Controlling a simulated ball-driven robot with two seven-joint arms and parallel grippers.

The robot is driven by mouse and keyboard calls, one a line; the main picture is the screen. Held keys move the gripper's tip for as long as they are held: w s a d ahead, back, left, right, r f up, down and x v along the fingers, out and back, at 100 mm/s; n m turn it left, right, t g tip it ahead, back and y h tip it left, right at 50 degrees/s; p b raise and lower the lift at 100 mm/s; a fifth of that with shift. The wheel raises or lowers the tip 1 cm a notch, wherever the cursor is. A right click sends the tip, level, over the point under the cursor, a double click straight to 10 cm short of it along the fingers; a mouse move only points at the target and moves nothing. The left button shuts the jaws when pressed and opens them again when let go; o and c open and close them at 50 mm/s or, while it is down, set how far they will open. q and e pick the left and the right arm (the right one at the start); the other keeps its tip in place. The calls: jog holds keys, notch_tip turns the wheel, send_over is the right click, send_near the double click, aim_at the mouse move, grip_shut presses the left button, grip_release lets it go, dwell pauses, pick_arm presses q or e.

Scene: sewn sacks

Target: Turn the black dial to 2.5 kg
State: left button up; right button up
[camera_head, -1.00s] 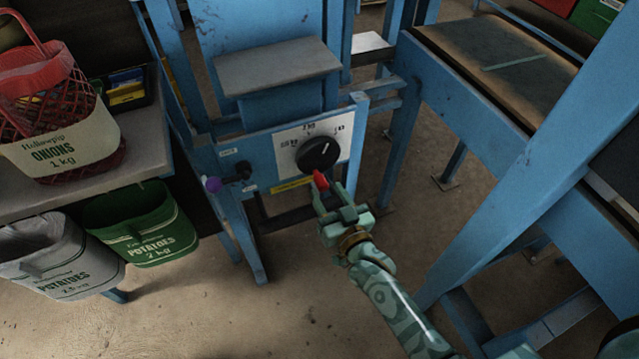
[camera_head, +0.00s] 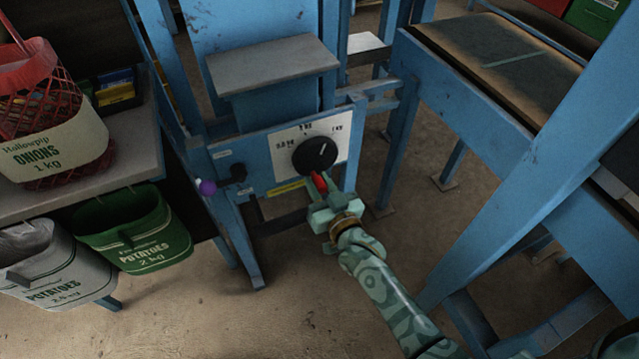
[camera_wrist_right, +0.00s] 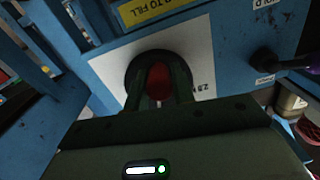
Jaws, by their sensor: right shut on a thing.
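The black dial (camera_head: 315,154) sits on a white plate (camera_head: 341,146) on the blue machine. Its white pointer line points up and right. The weight marks are small; one beside the dial in the wrist view looks like 2.5, which is the left side in the head view. My right gripper (camera_head: 319,188) is just in front of and below the dial, shut on a red piece (camera_head: 319,182). In the wrist view, this red piece (camera_wrist_right: 161,84) shows between the fingers, in front of the dial (camera_wrist_right: 134,76); whether it belongs to the dial I cannot tell. My left gripper is not in view.
A lever with a purple knob (camera_head: 207,187) sticks out left of the dial. A grey ledge (camera_head: 272,66) juts out above it. Potato sacks (camera_head: 150,240) hang at left beneath a bench with an onion sack (camera_head: 60,148). A blue post (camera_head: 540,170) slants at right.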

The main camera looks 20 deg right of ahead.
aim_at(329, 164)
jog(key=shift+d+n, duration=0.1)
jog(key=shift+n, duration=0.2)
jog(key=n, duration=0.1)
jog(key=n+p, duration=0.1)
jog(key=shift+d+n, duration=0.4)
jog(key=n, duration=0.1)
jog(key=d+n+p, duration=0.1)
jog(key=n, duration=0.3)
jog(key=shift+d+p, duration=0.35)
jog(key=shift+p, duration=0.05)
jog(key=n, duration=0.2)
jog(key=d+n, duration=0.1)
jog(key=shift+r+n, duration=0.25)
jog(key=shift+n, duration=0.05)
jog(key=shift+d+r+n+h, duration=0.2)
jog(key=shift+r+n+h, duration=0.1)
jog(key=shift+n, duration=0.7)
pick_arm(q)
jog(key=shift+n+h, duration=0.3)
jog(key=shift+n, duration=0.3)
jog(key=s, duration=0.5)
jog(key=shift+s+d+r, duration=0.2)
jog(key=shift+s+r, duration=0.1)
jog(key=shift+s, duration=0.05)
pick_arm(e)
jog(key=shift+n, duration=0.3)
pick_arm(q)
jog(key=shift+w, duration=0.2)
